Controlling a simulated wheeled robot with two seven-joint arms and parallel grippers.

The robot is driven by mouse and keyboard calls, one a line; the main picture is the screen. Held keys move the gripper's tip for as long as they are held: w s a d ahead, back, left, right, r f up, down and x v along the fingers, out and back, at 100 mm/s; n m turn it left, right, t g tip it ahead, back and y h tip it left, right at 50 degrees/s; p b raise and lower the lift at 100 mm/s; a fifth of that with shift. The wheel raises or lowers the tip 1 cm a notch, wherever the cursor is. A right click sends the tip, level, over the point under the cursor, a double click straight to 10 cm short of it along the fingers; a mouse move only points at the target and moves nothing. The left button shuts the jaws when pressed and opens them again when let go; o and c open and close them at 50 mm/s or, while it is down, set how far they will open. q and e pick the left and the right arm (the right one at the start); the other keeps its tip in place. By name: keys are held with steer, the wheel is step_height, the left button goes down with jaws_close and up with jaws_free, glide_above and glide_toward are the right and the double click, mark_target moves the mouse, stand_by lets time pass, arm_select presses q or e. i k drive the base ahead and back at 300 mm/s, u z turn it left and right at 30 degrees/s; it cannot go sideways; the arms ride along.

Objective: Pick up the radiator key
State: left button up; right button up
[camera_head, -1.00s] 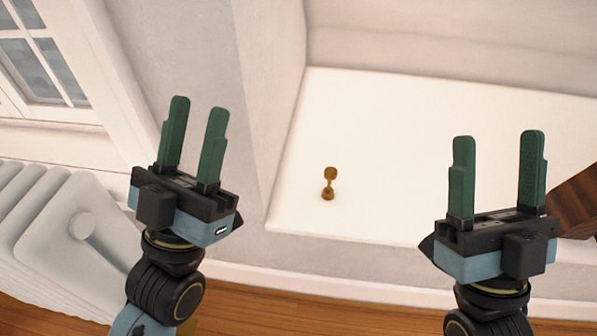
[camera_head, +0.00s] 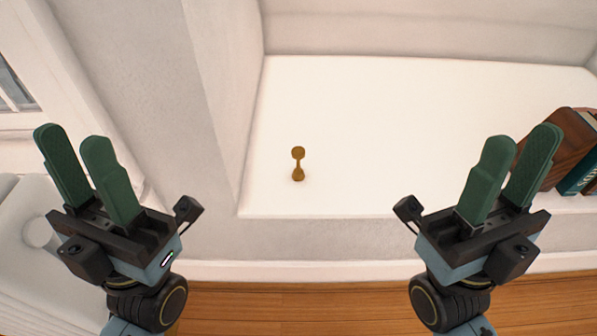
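The radiator key (camera_head: 298,164) is a small brass-coloured piece with a wider top and base and a thin neck. It stands upright on the white ledge (camera_head: 400,130), near the ledge's left front. My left gripper (camera_head: 75,140) is to the left of the key, its green fingers apart with nothing between them. My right gripper (camera_head: 522,145) is to the right of the key, its green fingers also apart and empty. Neither gripper touches the key, and nothing hides it.
Dark books (camera_head: 578,172) stand at the ledge's right end. A white radiator (camera_head: 45,265) and a window (camera_head: 14,92) are at the left. The wooden floor (camera_head: 300,305) lies below the ledge front. The ledge around the key is clear.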

mark_target(297, 152)
steer(key=k, duration=1.25)
steer(key=z, duration=0.75)
steer(key=i, duration=1.55)
steer(key=u, duration=0.3)
